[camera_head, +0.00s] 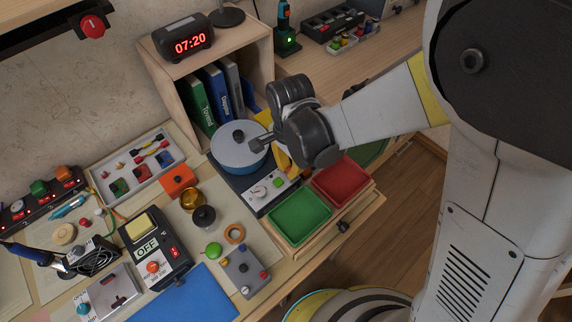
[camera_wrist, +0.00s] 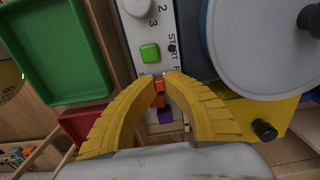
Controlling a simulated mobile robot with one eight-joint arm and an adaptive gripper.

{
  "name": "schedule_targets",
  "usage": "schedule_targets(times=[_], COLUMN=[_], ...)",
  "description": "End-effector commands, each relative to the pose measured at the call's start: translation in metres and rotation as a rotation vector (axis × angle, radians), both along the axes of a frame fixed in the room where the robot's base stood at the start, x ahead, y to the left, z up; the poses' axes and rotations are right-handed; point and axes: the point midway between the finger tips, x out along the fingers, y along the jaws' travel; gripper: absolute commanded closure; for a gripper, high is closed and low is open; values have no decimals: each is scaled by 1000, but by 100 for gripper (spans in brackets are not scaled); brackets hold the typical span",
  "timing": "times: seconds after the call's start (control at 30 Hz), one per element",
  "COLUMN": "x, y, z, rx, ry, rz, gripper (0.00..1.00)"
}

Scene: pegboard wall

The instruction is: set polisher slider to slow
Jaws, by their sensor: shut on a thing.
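The polisher has a blue round body with a grey top (camera_head: 238,145) and a white control panel (camera_head: 265,192) along its front. In the wrist view the panel (camera_wrist: 128,40) shows a white knob (camera_wrist: 138,6) with numbers, a green button (camera_wrist: 150,53) and a START label. My gripper (camera_wrist: 160,80) has its yellow fingers closed at the panel's end, on a small orange piece (camera_wrist: 158,88) that looks like the slider's handle. A purple piece (camera_wrist: 165,115) shows between the fingers. The slider's track and most of its labels are hidden. In the head view my gripper (camera_head: 284,162) covers that end of the panel.
A green tray (camera_head: 299,216) and a red tray (camera_head: 342,180) stand close in front of the panel. A wooden shelf (camera_head: 172,85) with binders stands behind the polisher. A small pot (camera_head: 204,217) and an OFF switch box (camera_head: 152,250) lie to the left.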

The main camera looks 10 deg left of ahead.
Motion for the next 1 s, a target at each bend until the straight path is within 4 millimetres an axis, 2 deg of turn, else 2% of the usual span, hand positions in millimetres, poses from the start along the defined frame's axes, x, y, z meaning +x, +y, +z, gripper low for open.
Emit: schedule_targets(times=[0.1,0.33,0.4,0.43,0.83,1.0], x=[-10,-12,-12,-12,-11,-11], y=[-12,-14,-14,-14,-13,-13], z=[-1,-1,-1,-1,0,16], rx=[-1,-3,-4,-4,-2,-1], ry=[1,3,3,3,1,1], rz=[-1,-1,-1,-1,-1,-1], gripper=[100,100,76,68,68,68])
